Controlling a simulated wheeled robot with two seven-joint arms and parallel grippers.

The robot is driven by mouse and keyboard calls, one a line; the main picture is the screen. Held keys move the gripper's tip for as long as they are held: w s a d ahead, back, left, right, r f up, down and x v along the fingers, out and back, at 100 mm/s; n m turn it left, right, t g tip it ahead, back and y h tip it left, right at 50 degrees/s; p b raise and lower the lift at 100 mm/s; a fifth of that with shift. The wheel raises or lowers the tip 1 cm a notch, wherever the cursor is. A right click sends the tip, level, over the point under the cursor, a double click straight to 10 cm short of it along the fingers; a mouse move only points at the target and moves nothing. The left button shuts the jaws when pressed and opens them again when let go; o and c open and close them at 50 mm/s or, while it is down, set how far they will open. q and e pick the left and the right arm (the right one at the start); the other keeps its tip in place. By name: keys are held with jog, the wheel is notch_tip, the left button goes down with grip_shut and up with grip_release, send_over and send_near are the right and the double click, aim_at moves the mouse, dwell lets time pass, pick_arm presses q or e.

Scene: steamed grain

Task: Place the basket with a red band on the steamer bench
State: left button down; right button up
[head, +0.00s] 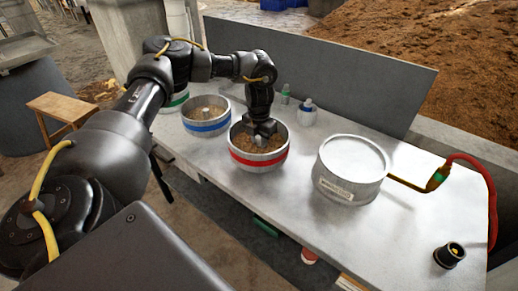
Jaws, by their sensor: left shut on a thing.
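The basket with a red band (259,160) is a round metal bowl filled with brown grain, in the middle of the head view. It appears to rest on the grey bench (300,215). My left gripper (262,138) reaches down into it from above and is shut; its fingertips are partly hidden at the grain. The inside handle or part that it grips cannot be made out. A round silver steamer (352,170) with a label stands on the bench right of the basket. My right gripper is not in view.
A blue-banded basket (207,127) and a green-banded one (176,103) stand left of the red-banded one. Small bottles (306,112) stand behind. A pipe with a red hose (478,170) and a black fitting (449,255) are at right. The bench front is clear.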

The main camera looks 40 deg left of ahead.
aim_at(259, 150)
pick_arm(q)
jog(key=shift+w+f, duration=0.2)
jog(key=shift+a+f, duration=0.1)
jog(key=shift+f, duration=1.45)
jog(key=c, duration=1.6)
grip_release()
jog(key=shift+f, duration=0.15)
jog(key=o, duration=0.4)
notch_tip(259, 150, up, 11)
jog(key=shift+b, duration=0.3)
jog(key=shift+s+r, duration=0.1)
jog(key=shift+r, duration=0.6)
